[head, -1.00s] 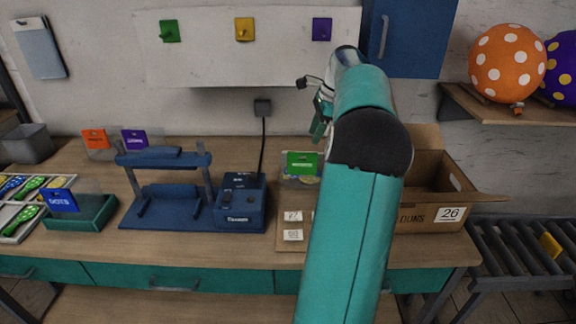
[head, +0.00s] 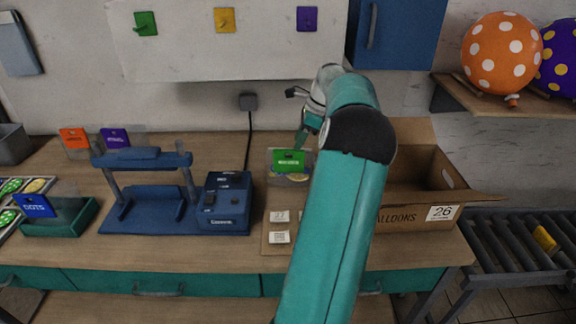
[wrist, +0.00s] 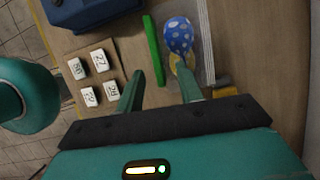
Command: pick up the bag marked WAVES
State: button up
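A clear bag with a green header card (head: 289,158) stands behind the card board in the head view; its lettering is too small to read surely. In the wrist view the green header (wrist: 153,50) shows edge-on, with a blue dotted balloon (wrist: 178,36) and something yellow beside it. My gripper (wrist: 160,70) is open and empty, its fingers spread to either side of the header's near end, apart from it. In the head view my gripper (head: 306,134) is just above and right of the green card, partly hidden by my arm.
Orange-topped (head: 74,138) and purple-topped (head: 115,138) bags stand at the back left. A blue-topped DOTS bag (head: 35,205) stands in a green tray. A blue press (head: 150,190) and control box (head: 223,205) are left; an open cardboard box (head: 415,215) is right.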

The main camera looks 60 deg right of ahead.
aim_at(291, 157)
jog(key=x, duration=0.7)
jog(key=shift+a+f, duration=0.1)
jog(key=shift+a, duration=0.1)
grip_shut()
